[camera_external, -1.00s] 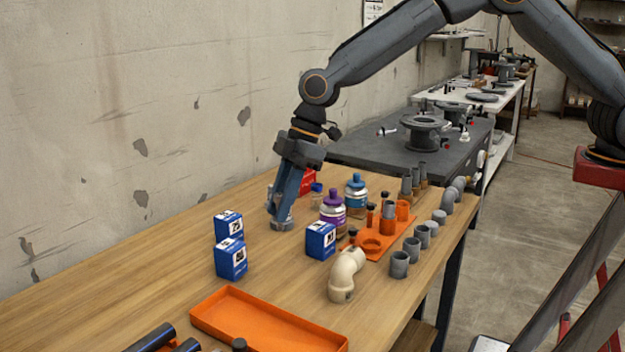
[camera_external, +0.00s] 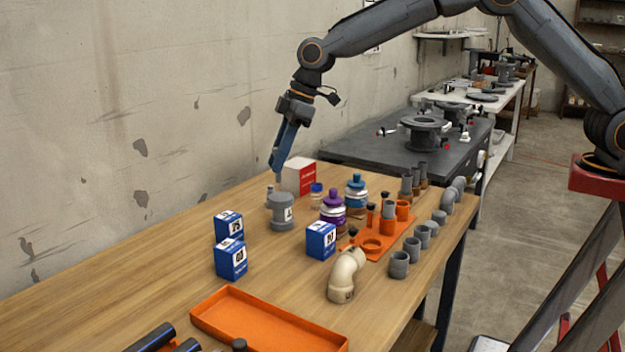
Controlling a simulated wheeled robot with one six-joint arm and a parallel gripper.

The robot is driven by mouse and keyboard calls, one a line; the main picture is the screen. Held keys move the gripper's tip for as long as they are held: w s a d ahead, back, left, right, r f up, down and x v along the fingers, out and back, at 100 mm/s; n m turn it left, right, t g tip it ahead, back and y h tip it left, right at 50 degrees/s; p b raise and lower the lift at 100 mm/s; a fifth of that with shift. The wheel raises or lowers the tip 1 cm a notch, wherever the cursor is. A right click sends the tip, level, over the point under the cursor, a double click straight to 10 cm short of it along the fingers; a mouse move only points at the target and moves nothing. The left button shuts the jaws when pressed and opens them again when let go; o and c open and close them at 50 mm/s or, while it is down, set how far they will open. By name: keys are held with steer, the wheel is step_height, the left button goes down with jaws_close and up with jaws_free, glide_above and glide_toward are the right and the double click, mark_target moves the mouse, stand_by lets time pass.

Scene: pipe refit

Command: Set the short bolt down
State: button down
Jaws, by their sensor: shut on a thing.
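My gripper (camera_external: 273,168) is above the far side of the wooden table, its blue fingers pointing down and slightly left. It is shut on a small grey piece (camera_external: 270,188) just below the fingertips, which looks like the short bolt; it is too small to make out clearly. The piece is just behind and above the left part of a grey flanged fitting (camera_external: 282,213) with a white label, which stands upright on the table. I cannot tell whether the piece touches the table or the fitting.
A red and white box (camera_external: 299,177) stands right of my gripper. Bottles with purple (camera_external: 332,207) and blue (camera_external: 356,190) caps, blue boxes (camera_external: 231,258), a beige elbow (camera_external: 346,275) and an orange tray (camera_external: 262,320) stand nearer. The table's left side is clear.

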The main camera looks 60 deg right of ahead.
steer(key=w+d+m+t+h+b, duration=0.1)
steer(key=w+d+m+b, duration=0.2)
steer(key=d, duration=1)
steer(key=w+d+m+h+b, duration=0.1)
steer(key=w+d+m, duration=0.35)
steer(key=d, duration=0.85)
steer(key=w+d+m+t+h+b, duration=0.15)
steer(key=w+d, duration=0.35)
steer(key=d, duration=0.8)
steer(key=shift+n+g+y, duration=0.35)
steer(key=shift+n+y, duration=0.05)
steer(key=shift+y, duration=0.05)
steer(key=f, duration=0.5)
steer(key=f+p, duration=0.1)
steer(key=f, duration=0.4)
steer(key=a+f+p, duration=0.1)
steer(key=f, duration=0.3)
steer(key=shift+w+f, duration=0.2)
steer(key=shift+f, duration=0.2)
steer(key=shift+f, duration=0.2)
steer(key=c, duration=1.5)
jaws_free()
steer(key=shift+c, duration=0.2)
